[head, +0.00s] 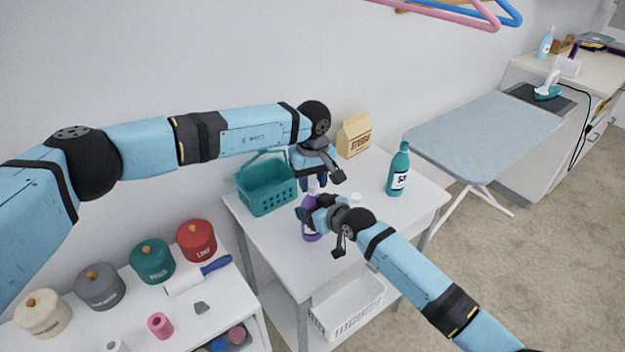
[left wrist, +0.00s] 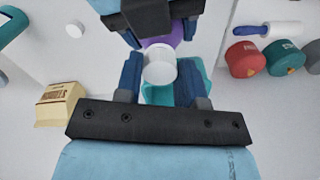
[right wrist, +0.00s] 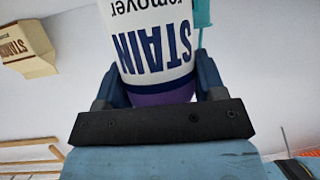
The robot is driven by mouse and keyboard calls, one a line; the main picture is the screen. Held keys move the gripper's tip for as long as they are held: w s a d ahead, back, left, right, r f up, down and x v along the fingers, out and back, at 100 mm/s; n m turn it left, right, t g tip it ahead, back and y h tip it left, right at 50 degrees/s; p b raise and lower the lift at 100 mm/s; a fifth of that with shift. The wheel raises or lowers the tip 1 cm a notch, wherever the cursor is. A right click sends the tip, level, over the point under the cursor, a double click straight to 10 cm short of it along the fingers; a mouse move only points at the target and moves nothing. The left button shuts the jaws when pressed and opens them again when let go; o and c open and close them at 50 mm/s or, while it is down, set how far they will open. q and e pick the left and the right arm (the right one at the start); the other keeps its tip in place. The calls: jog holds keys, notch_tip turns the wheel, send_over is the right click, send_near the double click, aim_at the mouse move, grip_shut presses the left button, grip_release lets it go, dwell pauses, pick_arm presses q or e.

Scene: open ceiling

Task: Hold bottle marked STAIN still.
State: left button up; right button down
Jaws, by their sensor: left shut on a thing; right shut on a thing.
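The bottle marked STAIN (head: 312,236) is purple with a white label, above the white table; its lettering is clear in the right wrist view (right wrist: 150,45). My right gripper (head: 312,210) is shut around its body. My left gripper (head: 314,186) is above, its fingers shut on the ribbed white cap (left wrist: 160,70) at the bottle's top. The grippers hide much of the bottle in the head view. I cannot tell whether its base touches the table.
On the table (head: 350,235) stand a teal basket (head: 266,188), a paper bag (head: 354,136), a teal bottle (head: 398,172) and a small white round thing (head: 356,199). Canisters stand on the left shelf; an ironing board (head: 485,135) is at right. The table's front right is clear.

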pick_arm(q)
jog(key=m, duration=0.6)
jog(key=shift+m, duration=0.4)
jog(key=m, duration=0.7)
jog(key=o, duration=0.9)
jog(key=shift+r, duration=0.1)
